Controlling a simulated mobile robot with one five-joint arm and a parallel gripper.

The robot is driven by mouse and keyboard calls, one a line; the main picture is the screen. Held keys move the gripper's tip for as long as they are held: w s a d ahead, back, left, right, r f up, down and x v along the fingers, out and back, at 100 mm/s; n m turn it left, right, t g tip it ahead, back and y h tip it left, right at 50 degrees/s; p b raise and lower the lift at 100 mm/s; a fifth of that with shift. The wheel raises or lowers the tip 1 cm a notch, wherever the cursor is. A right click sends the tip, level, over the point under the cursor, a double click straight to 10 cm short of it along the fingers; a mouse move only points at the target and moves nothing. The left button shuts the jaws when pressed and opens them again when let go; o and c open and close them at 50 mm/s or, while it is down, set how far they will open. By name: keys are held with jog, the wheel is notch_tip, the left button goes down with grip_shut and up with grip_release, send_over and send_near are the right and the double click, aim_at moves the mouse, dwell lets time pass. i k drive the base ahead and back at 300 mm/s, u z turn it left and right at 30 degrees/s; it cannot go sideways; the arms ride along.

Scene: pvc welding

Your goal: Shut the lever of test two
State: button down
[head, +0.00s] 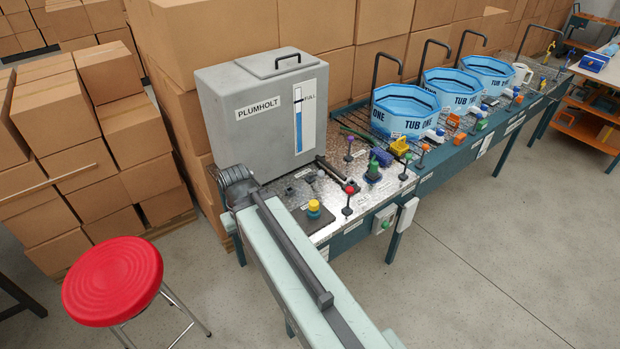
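Several upright levers with round knobs stand along the bench, and their small labels are too small to read, so I cannot tell which is the lever of test two. One has a red knob (349,189) near the front edge. One has a purple knob (349,141) farther back. All look roughly upright. I make out no gripper fingers in this view.
A grey PLUMHOLT tank (262,115) stands behind the metal plate. Blue tubs (403,108) line the bench to the right. A pale green beam (300,270) crosses the foreground. A red stool (113,280) and stacked boxes (70,130) stand left. Floor at right is clear.

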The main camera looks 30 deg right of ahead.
aim_at(320, 173)
jog(key=u, duration=0.1)
jog(key=i, duration=1)
jog(key=z, duration=0.05)
